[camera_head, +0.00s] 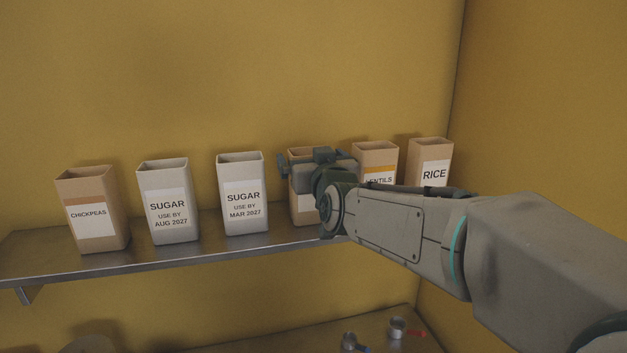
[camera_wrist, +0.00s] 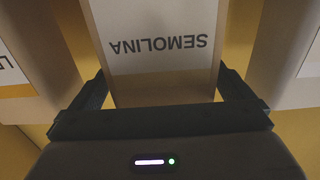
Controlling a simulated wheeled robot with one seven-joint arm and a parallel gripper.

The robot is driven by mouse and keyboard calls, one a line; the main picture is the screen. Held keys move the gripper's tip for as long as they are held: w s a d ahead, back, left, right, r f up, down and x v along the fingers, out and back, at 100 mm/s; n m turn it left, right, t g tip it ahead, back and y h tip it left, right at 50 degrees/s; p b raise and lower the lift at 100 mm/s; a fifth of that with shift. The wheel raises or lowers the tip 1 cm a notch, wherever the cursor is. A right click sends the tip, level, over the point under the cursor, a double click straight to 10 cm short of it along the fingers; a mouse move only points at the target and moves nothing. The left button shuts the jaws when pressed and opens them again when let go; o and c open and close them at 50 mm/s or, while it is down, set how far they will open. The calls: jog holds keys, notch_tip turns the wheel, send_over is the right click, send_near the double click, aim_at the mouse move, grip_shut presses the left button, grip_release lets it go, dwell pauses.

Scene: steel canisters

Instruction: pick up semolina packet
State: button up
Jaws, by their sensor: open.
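The semolina packet (camera_wrist: 162,85) is a tan box with a white label reading SEMOLINA, upside down in the wrist view. In the head view the packet (camera_head: 301,206) stands on the steel shelf, mostly hidden behind my gripper. My gripper (camera_wrist: 162,88) is open in the wrist view, with one dark finger on each side of the packet. A small gap seems to show at the fingers, and I cannot tell whether either touches it. In the head view my gripper (camera_head: 312,165) is at the packet's upper part.
Left on the shelf (camera_head: 190,247) stand sugar packets, MAR 2027 (camera_head: 243,195) and AUG 2027 (camera_head: 167,203), and chickpeas (camera_head: 92,210). Right of the semolina are lentils (camera_head: 376,160), partly hidden by my arm, and rice (camera_head: 430,163). Small metal items (camera_head: 396,328) lie on a lower surface.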

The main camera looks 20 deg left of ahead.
jog(key=shift+s+a, duration=0.1)
jog(key=shift+s, duration=0.05)
jog(key=shift+c, duration=1.2)
jog(key=c, duration=1.3)
